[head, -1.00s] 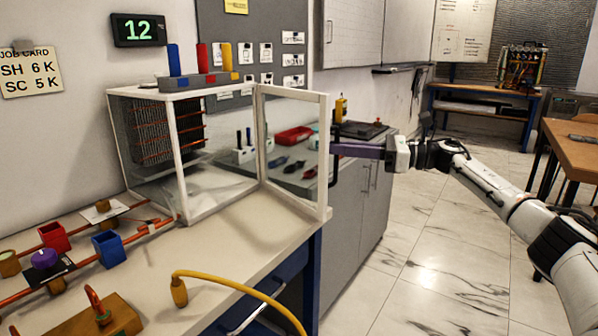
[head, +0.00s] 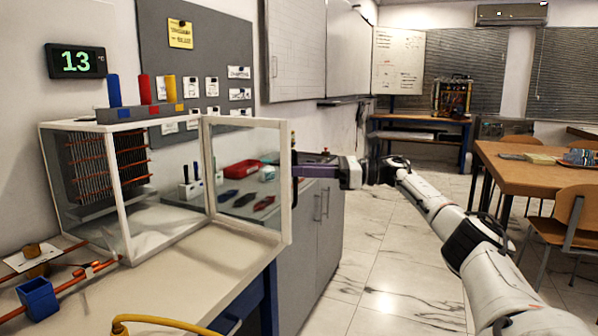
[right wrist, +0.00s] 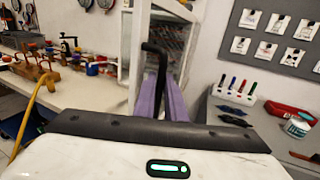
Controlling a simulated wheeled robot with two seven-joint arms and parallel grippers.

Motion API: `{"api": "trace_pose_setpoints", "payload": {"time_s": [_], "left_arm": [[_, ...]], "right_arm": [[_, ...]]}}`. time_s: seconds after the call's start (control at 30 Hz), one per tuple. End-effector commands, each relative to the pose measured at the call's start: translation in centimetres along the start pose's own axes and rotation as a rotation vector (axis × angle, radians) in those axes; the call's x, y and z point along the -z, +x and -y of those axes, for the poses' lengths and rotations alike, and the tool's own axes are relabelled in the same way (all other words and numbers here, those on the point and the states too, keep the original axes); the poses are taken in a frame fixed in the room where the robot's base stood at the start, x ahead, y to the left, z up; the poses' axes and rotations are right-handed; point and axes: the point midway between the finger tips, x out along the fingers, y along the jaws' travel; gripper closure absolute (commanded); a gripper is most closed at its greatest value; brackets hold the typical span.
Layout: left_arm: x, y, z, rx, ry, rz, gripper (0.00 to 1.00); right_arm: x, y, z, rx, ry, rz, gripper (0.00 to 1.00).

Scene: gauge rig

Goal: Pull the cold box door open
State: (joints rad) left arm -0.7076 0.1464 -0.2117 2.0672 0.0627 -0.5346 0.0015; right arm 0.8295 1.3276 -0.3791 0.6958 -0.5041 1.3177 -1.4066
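The cold box (head: 117,190) is a clear case with a white frame, on the bench at the left. Its white-framed glass door (head: 286,200) stands swung wide out to the right, with the box front uncovered. My right gripper (head: 301,171) is at the door's outer edge. In the right wrist view its purple fingers (right wrist: 168,95) are closed around the black bar handle (right wrist: 154,75). The fingertips and part of the handle are hard to make out in the head view. My left gripper is in neither view.
A display (head: 76,61) above the box reads 13.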

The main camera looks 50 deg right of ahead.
Motion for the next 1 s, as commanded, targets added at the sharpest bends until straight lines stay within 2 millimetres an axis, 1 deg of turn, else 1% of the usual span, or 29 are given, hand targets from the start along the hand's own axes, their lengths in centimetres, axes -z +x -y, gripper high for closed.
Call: {"api": "trace_pose_setpoints", "payload": {"time_s": [0.03,0.1,0.37,0.47,0.57,0.8,0.9,1.0], "left_arm": [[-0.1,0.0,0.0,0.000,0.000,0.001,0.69],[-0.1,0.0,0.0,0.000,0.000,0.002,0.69],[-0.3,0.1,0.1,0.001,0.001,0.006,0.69],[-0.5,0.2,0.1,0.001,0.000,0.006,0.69],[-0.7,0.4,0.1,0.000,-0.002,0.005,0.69],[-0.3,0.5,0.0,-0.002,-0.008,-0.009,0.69],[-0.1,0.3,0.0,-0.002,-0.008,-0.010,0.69],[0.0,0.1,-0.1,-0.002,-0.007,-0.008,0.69]], "right_arm": [[0.1,0.3,-0.1,-0.006,0.001,0.001,0.81],[0.1,0.2,-0.1,-0.005,0.001,0.000,0.73],[0.1,-0.2,-0.1,-0.002,0.001,-0.002,0.73],[0.2,-0.8,0.0,-0.001,0.001,-0.004,0.73],[0.3,-2.2,0.0,0.001,0.001,-0.005,0.73],[0.1,-6.9,0.1,0.001,0.001,-0.002,0.73],[-0.1,-8.4,0.0,-0.001,0.001,0.000,0.73],[-0.1,-9.5,0.0,-0.002,0.001,0.000,0.73]]}}
